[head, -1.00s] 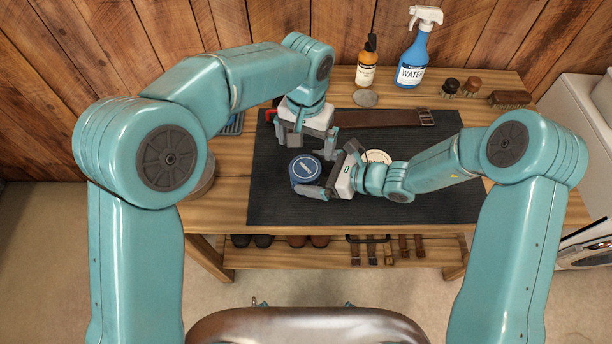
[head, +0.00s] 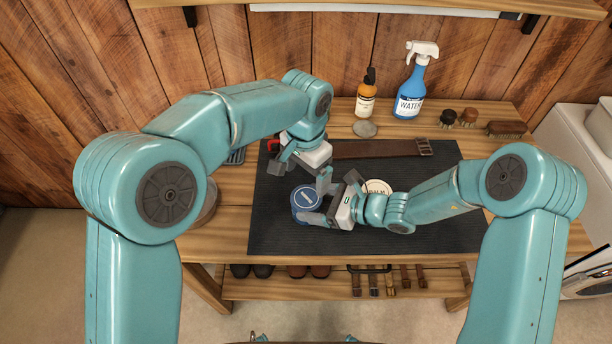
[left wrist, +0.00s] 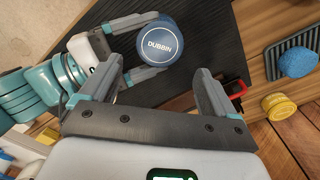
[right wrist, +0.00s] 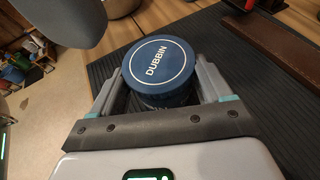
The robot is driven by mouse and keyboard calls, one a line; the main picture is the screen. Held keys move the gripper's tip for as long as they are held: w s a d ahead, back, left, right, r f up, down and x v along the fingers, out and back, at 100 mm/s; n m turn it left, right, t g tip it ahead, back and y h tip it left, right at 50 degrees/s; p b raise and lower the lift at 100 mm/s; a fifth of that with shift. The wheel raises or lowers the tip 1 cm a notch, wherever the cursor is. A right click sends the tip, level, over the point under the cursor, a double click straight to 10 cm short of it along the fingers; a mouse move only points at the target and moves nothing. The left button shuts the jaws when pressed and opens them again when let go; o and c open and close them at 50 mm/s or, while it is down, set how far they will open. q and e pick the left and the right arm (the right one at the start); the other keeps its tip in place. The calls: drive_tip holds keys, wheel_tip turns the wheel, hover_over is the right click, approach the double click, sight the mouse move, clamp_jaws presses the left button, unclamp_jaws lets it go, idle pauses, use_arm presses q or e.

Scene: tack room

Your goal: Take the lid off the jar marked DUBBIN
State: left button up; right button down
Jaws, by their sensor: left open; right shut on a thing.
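The DUBBIN jar (right wrist: 150,100) stands upright on the dark mat (head: 420,225). Its blue lid (right wrist: 158,63), lettered DUBBIN inside a white ring, sits on top; the lid also shows in the left wrist view (left wrist: 160,47). My right gripper (head: 320,202) is shut on the jar, one finger on each side, below the lid's top. My left gripper (head: 300,174) is open and empty, just behind and above the jar. In the left wrist view its spread fingers (left wrist: 155,82) are apart from the lid. The jar's lower body is mostly hidden.
A pale round tin (head: 378,186) lies right of my right gripper. A brown leather strap (head: 380,148) lies along the mat's back. An amber bottle (head: 366,98), blue spray bottle (head: 411,88) and brushes (head: 505,128) stand behind. A blue sponge (left wrist: 297,62) lies on a ridged tray.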

sight(306, 198)
use_arm(q)
wheel_tip(306, 198, down, 8)
drive_tip(key=shift+r, duration=0.1)
use_arm(e)
drive_tip(key=shift+f, duration=0.1)
use_arm(q)
drive_tip(key=c, duration=0.9)
drive_tip(key=n, duration=0.4)
idle(0.6)
